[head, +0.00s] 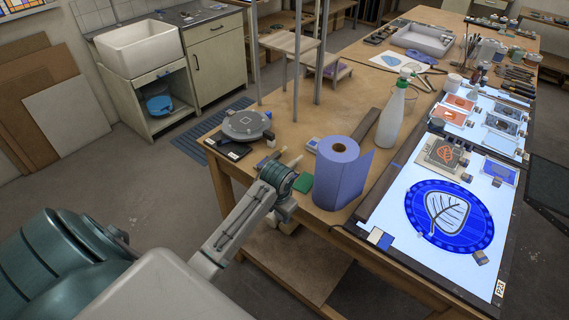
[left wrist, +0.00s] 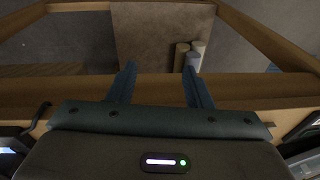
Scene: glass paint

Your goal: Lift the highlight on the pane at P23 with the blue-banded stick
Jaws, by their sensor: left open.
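The round pane (head: 448,214) has a deep blue rim around a pale leaf with dark veins. It lies on the lit light table, near a P23 label (head: 499,291) at the corner. My left gripper (head: 285,214) is at the front edge of the wooden table, left of the pane and apart from it. In the left wrist view its two fingers (left wrist: 158,82) stand apart with nothing between them. Small stick-like tools (head: 292,162) lie behind my left wrist; I cannot tell whether one has a blue band. My right gripper is not in view.
Below the edge is a lower shelf (head: 290,262).

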